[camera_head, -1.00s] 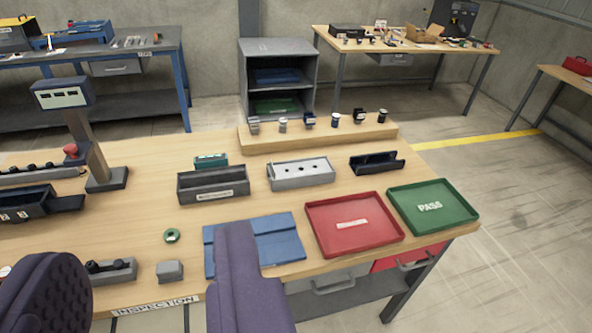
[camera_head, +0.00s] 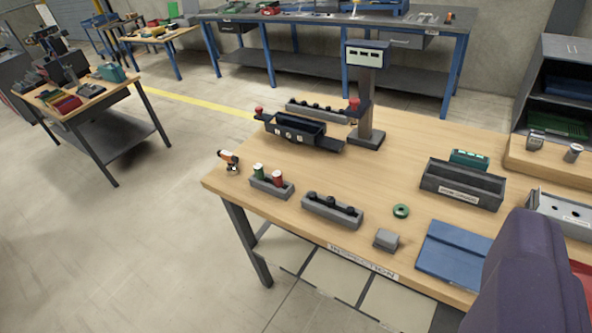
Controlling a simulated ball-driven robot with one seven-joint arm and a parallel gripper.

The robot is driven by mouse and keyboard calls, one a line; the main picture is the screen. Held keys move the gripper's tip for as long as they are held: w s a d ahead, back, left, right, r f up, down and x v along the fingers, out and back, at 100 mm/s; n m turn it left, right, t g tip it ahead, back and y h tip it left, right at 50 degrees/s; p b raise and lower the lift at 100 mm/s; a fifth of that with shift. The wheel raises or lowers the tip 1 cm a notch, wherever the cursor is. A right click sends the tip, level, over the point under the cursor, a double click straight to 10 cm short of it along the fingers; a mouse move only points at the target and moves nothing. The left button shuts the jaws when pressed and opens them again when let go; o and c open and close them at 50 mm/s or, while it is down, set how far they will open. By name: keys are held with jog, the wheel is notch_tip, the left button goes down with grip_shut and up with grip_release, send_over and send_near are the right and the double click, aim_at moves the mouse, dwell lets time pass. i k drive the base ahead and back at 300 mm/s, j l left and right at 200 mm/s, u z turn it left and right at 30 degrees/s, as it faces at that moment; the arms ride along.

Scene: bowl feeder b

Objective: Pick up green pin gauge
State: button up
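The green pin gauge (camera_head: 258,171) appears to be the small green-topped cylinder standing in a low grey holder (camera_head: 270,188) near the left front edge of the inspection table. A red-topped cylinder (camera_head: 278,178) stands beside it on its right in the same holder. A purple link of my arm covers the lower right of the view, well to the right of the holder. The fingers of my gripper do not show, so I see nothing held.
The wooden inspection table (camera_head: 330,180) also carries a holder with black knobs (camera_head: 332,210), a green ring (camera_head: 401,211), a grey block (camera_head: 387,239), a blue mat (camera_head: 452,252) and a gauge stand (camera_head: 366,95). Open floor (camera_head: 110,240) lies left of the table.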

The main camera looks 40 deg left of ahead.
aim_at(258, 168)
jog(key=i+j, duration=0.2)
jog(key=j, duration=0.2)
jog(key=i+j, duration=0.2)
jog(key=j, duration=0.2)
jog(key=i+j, duration=0.25)
jog(key=j, duration=0.15)
jog(key=i+j, duration=0.2)
jog(key=j, duration=0.2)
jog(key=i+j, duration=0.2)
jog(key=j, duration=0.2)
jog(key=i+j, duration=0.2)
jog(key=j, duration=0.2)
jog(key=i+j, duration=0.2)
jog(key=j, duration=0.2)
